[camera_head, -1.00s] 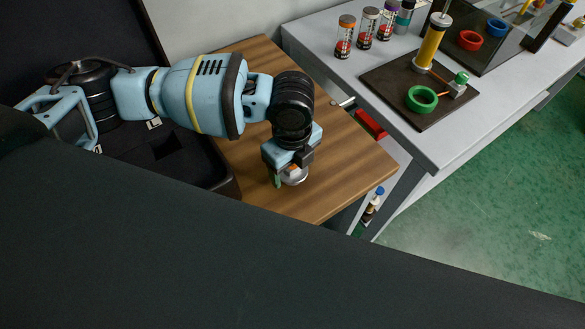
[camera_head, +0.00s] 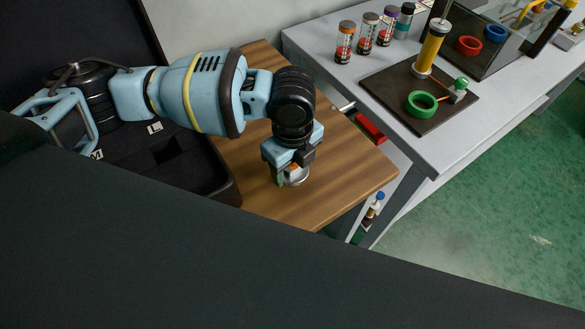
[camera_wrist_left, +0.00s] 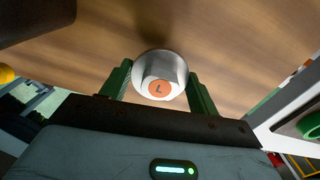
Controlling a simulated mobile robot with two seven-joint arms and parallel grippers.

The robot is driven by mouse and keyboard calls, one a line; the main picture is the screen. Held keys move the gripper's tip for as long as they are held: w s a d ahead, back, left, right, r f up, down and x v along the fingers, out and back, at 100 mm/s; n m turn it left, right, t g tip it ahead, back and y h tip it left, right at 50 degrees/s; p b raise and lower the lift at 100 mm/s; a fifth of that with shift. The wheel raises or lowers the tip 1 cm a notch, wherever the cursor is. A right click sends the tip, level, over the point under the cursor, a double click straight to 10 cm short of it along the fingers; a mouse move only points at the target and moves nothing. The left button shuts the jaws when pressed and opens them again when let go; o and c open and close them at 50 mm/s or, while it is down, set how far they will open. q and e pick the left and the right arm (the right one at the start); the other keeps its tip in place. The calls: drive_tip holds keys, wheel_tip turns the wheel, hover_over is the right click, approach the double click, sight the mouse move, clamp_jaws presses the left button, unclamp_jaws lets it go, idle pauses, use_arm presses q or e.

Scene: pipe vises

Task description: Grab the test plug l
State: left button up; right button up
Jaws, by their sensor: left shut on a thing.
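The test plug l is a silvery round plug with an orange disc marked "L"; it shows in the left wrist view (camera_wrist_left: 160,75) between the two green fingers. In the head view the plug (camera_head: 296,177) sits low at the wooden table top, partly hidden by the gripper. My left gripper (camera_head: 288,180) points down over it, and its fingers are shut on the plug's sides. The wrist view also shows the left gripper (camera_wrist_left: 160,85). Whether the plug touches the wood is hard to tell. My right gripper is not in view.
The wooden table (camera_head: 335,185) is mostly bare around the plug. A black case (camera_head: 185,175) lies to its left. At the right a grey bench (camera_head: 345,70) carries a dark board (camera_head: 385,85) with a yellow cylinder (camera_head: 431,48) and a green ring (camera_head: 422,104). Several bottles stand behind.

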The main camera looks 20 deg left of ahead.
use_arm(q)
drive_tip(key=shift+r, duration=0.85)
drive_tip(key=s+d, duration=0.4)
drive_tip(key=s, duration=0.3)
drive_tip(key=s+d+r, duration=0.1)
drive_tip(key=s+d, duration=0.2)
drive_tip(key=s, duration=0.4)
drive_tip(key=shift+d+r+p, duration=0.2)
drive_tip(key=shift+d+p, duration=0.15)
drive_tip(key=shift+p, duration=0.1)
